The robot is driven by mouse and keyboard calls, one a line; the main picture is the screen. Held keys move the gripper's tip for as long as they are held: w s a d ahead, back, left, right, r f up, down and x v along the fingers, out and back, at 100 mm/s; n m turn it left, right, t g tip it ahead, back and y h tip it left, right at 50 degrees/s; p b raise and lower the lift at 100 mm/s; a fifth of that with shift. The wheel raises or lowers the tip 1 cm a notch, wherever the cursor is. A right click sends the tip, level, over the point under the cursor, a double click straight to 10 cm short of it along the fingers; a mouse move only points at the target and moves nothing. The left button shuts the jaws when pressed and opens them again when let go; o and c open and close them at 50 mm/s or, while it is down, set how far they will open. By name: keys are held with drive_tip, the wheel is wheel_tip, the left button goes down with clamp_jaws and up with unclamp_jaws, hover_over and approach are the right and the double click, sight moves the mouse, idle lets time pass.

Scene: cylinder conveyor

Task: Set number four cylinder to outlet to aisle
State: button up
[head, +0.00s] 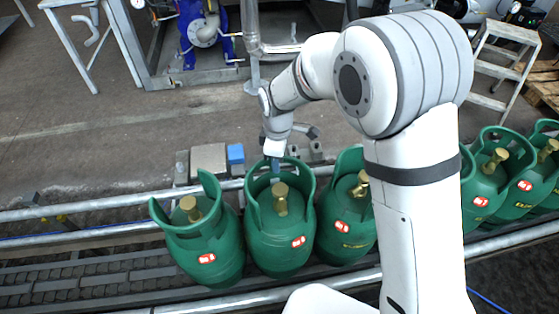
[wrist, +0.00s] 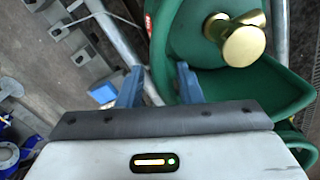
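A row of green gas cylinders with brass valves and red-and-white labels stands upright on the conveyor (head: 85,280). The leftmost cylinder (head: 212,258) leans slightly. My gripper (head: 276,168) is at the far rim of the collar on the second cylinder from the left (head: 278,248). In the wrist view its two blue fingers (wrist: 158,84) are apart, with the green collar (wrist: 185,60) and brass valve (wrist: 236,40) at the right. I cannot tell whether the fingers touch the collar. The labels are too small to read, so cylinder numbers are unclear.
A third cylinder (head: 345,232) stands close to the right, partly behind my arm; more (head: 480,195) stand beyond it. Metal rails (head: 110,203) run along the conveyor. A blue block (head: 235,154) sits behind the rail. The conveyor's left stretch is empty.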

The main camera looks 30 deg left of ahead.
wheel_tip(320, 180, up, 7)
drive_tip(key=shift+f, duration=0.1)
drive_tip(key=shift+s+f, duration=0.1)
idle(0.6)
